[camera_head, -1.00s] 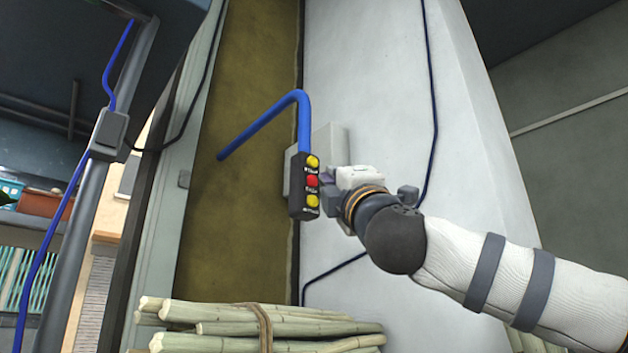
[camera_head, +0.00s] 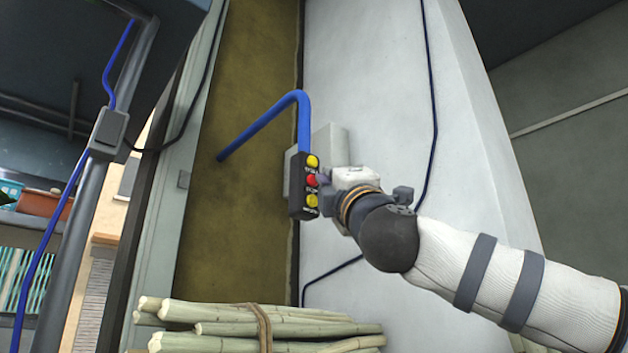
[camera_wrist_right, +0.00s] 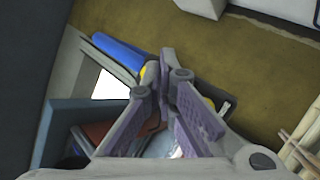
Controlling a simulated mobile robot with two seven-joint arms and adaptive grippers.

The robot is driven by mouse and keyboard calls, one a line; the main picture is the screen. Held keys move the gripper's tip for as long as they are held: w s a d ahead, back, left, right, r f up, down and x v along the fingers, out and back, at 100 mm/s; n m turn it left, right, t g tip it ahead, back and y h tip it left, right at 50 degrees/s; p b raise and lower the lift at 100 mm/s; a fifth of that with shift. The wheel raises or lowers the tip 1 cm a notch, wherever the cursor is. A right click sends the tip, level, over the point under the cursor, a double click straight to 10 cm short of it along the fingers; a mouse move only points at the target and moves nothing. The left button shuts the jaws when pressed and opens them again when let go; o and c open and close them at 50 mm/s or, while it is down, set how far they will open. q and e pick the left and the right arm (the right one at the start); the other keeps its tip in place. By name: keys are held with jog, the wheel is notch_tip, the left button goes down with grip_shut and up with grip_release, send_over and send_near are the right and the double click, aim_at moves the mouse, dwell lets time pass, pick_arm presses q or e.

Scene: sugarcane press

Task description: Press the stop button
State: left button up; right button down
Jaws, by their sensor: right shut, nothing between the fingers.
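The black control box (camera_head: 296,188) hangs at the end of a bent blue pipe. It carries a red button (camera_head: 311,181) between an upper yellow button (camera_head: 313,162) and a lower yellow button (camera_head: 312,201). Their labels are too small to read. My right gripper (camera_head: 322,179) is shut and empty, with its tips close beside the red button; I cannot tell whether they touch. In the right wrist view, the shut fingers (camera_wrist_right: 165,75) cover the middle of the box, and yellow shows on either side. My left gripper is out of view.
The blue pipe (camera_head: 303,115) bends over the box. A pale wall box (camera_head: 328,143) sits behind it on the white wall (camera_head: 370,90). A tied bundle of cane stalks (camera_head: 225,328) lies below. A grey post (camera_head: 90,200) stands at the left.

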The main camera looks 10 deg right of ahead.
jog(key=shift+w+a, duration=0.25)
jog(key=shift+w, duration=0.2)
dwell(0.4)
jog(key=shift+s, duration=0.1)
jog(key=shift+s+d+b, duration=0.3)
jog(key=shift+s+d, duration=0.15)
jog(key=shift+s, duration=0.2)
jog(key=shift+s+d+b, duration=0.15)
jog(key=shift+s+d, duration=0.55)
jog(key=shift+s, duration=0.35)
jog(key=shift+s+d+b, duration=0.15)
jog(key=shift+s+d, duration=0.55)
jog(key=shift+s, duration=0.35)
